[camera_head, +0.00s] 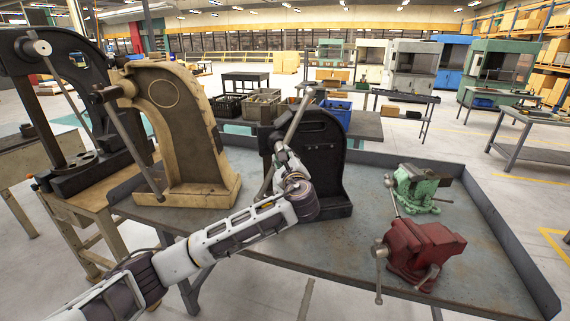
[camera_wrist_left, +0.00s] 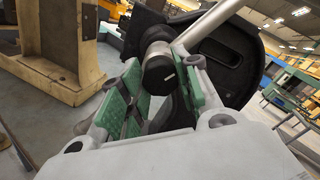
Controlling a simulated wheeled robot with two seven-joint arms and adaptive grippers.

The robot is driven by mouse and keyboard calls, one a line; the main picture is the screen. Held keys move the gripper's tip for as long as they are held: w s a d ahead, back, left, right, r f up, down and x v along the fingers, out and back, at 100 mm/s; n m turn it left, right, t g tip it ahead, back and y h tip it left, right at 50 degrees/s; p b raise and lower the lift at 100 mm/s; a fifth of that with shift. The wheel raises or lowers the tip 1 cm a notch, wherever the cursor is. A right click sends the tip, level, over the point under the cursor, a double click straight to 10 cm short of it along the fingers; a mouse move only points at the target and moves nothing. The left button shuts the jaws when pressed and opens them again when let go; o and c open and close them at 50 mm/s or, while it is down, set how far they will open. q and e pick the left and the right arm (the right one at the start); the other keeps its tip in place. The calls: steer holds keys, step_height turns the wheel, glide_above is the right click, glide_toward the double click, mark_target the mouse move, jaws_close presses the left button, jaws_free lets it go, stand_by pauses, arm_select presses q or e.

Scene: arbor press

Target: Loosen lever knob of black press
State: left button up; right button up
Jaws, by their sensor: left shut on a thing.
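The black press (camera_head: 325,160) stands on the grey workbench, and it also shows behind my gripper in the wrist view (camera_wrist_left: 228,55). Its lever (camera_head: 300,115) is a slanted metal rod; it runs up and right from the knob in the wrist view (camera_wrist_left: 205,22). A dark round knob (camera_wrist_left: 158,72) with a pale mark on its end sits at the lever hub. My left gripper (camera_head: 284,152) reaches the front of the press. In the wrist view its green-padded fingers (camera_wrist_left: 160,90) are shut on this knob, one on each side. My right gripper is not in view.
A tan press (camera_head: 180,130) stands left of the black press, and a larger black press (camera_head: 60,100) stands farther left. A green vise (camera_head: 418,190) and a red vise (camera_head: 418,250) sit on the right of the bench (camera_head: 365,235). Raised edges border the bench.

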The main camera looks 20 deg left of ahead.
arm_select(q)
steer(key=n+b, duration=0.2)
steer(key=n, duration=0.2)
steer(key=n+b, duration=0.3)
steer(key=n, duration=0.1)
steer(key=n+b, duration=0.2)
steer(key=n, duration=0.2)
steer(key=shift+f+n, duration=0.25)
steer(key=shift+n, duration=0.15)
steer(key=o, duration=1)
steer(key=shift+r, duration=0.1)
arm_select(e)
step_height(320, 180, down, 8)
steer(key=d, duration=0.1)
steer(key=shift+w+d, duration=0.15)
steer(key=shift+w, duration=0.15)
arm_select(q)
steer(key=shift+s, duration=0.1)
steer(key=v, duration=1.2)
